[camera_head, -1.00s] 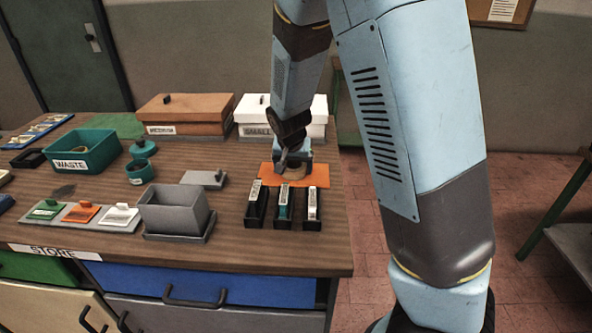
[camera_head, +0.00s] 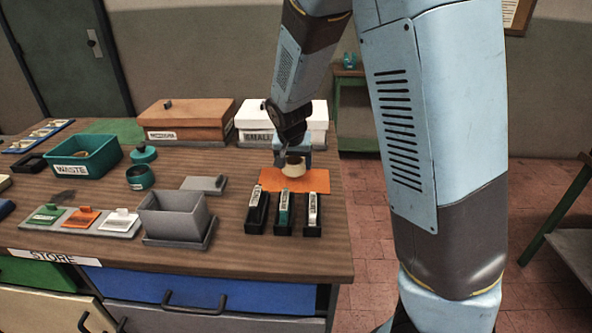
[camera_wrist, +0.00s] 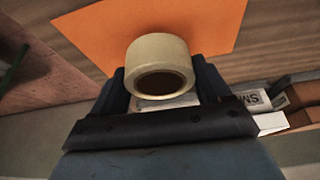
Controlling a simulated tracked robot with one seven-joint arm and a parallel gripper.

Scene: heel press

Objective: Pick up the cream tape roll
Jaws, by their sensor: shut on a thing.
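The cream tape roll (camera_head: 293,168) is in my gripper (camera_head: 290,156), above the orange mat (camera_head: 268,184) on the bench. In the wrist view the cream tape roll (camera_wrist: 157,52) sits between the two dark fingers of my gripper (camera_wrist: 165,85), with its dark hole facing the camera. My gripper is shut on it. The orange mat (camera_wrist: 100,35) lies beyond the roll in that view. The roll appears raised off the mat, and part of its far side is hidden.
Three black holders (camera_head: 284,222) with labelled pieces stand in front of the mat. A grey bin (camera_head: 172,218) is to their left. Behind stand a white box (camera_head: 312,118) and a brown box (camera_head: 185,118). A teal waste bin (camera_head: 85,160) is at the left.

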